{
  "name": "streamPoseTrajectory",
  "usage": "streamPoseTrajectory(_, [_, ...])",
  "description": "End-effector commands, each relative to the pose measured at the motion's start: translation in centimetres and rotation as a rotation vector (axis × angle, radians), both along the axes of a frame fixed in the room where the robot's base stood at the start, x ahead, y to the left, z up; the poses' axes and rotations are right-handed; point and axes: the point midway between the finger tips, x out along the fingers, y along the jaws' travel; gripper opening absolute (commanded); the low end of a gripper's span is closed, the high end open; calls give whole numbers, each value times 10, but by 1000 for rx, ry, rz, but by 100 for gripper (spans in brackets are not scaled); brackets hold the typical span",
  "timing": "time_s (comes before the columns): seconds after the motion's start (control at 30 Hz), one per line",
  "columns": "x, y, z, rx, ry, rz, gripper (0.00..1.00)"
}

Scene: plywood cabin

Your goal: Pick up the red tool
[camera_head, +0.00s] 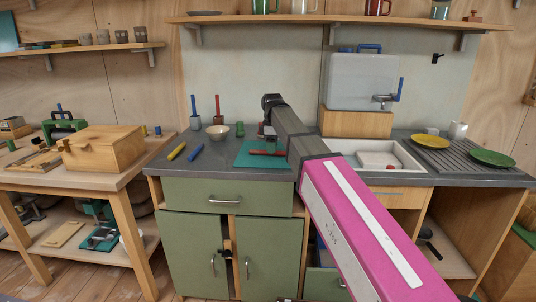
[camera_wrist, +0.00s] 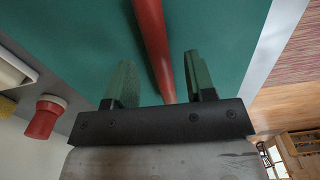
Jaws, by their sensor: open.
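The red tool (camera_head: 267,152) is a thin red bar lying on the green mat (camera_head: 246,158) on the grey counter. In the wrist view the red tool (camera_wrist: 152,42) runs from the top edge down between my two green fingers. My gripper (camera_wrist: 160,75) is open, with one finger on each side of the tool and gaps on both sides. The tool's lower end is hidden at the black gripper body. In the head view my arm hides part of the mat's right side, and the fingers are hard to make out.
A yellow tool (camera_head: 177,151) and a blue tool (camera_head: 196,152) lie left of the mat. A bowl (camera_head: 218,131) and a small green object (camera_head: 240,129) stand behind it. The sink (camera_head: 378,160) is to the right. A red cylindrical object (camera_wrist: 43,120) shows left in the wrist view.

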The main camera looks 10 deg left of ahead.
Motion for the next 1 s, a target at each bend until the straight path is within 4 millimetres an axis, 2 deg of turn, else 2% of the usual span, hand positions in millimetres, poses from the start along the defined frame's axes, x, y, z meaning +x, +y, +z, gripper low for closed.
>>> streamPoseTrajectory(0.13, [0, 0, -18, 0, 1, 0, 50])
streamPoseTrajectory(0.37, [1, 0, -20, 0, -1, 0, 50])
streamPoseTrajectory(0.4, [1, 0, -20, 0, -1, 0, 44])
streamPoseTrajectory(0.53, [1, 0, -20, 0, 0, 0, 1])
streamPoseTrajectory(1.0, [1, 0, -14, 0, -1, 0, 0])
